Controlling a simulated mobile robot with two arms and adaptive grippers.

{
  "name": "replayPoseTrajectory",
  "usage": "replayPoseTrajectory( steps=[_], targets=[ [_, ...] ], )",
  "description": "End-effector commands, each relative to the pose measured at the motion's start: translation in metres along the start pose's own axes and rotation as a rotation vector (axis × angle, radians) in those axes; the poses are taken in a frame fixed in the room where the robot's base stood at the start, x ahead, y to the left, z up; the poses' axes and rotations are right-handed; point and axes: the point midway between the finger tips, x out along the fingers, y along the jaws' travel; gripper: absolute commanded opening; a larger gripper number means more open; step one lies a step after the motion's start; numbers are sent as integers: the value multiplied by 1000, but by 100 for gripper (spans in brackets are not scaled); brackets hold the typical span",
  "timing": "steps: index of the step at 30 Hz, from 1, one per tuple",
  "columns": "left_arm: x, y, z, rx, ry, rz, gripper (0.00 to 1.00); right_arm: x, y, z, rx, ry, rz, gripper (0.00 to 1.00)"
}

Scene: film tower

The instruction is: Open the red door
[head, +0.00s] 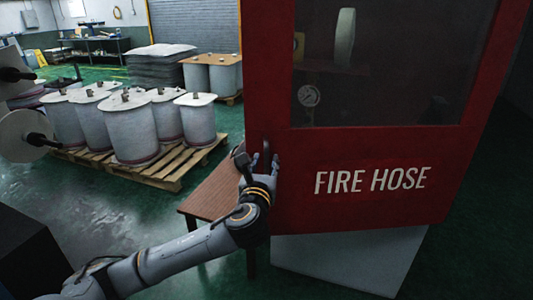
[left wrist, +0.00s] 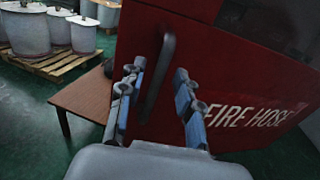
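The red door (head: 350,190) has a dark glass window and white FIRE HOSE lettering and fills the right of the head view. It also shows in the left wrist view (left wrist: 235,75). Its upright handle (left wrist: 158,75) is near the door's left edge. My left gripper (head: 264,160) is at this edge, just below the handle in the head view. In the left wrist view its two fingers (left wrist: 157,78) are spread, with the handle showing between them. I cannot tell whether they touch it. I cannot tell whether the door is ajar. My right gripper is not in view.
A brown wooden table (head: 210,195) stands just left of the door, under my left gripper. A pallet (head: 175,170) with several grey drums (head: 130,128) is farther left. A pale block (head: 350,262) is below the door.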

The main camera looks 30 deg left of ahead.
Motion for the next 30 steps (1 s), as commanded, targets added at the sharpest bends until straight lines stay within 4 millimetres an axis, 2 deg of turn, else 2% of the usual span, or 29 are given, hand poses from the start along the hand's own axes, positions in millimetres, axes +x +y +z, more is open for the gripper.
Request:
replayPoseTrajectory(
  steps=[3, 6, 17, 22, 30],
  targets=[
    [15, 0, 1, 0, 1, 2, 34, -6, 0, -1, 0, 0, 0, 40],
    [22, 0, 1, 0, 0, 1, 34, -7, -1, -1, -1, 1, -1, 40],
    [26, 0, -1, 0, 0, -1, 34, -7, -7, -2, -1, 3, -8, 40],
    [26, 0, 0, 0, 0, 0, 0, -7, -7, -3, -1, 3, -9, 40],
    [26, 0, 0, 0, 0, 0, 0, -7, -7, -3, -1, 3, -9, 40]
  ],
)
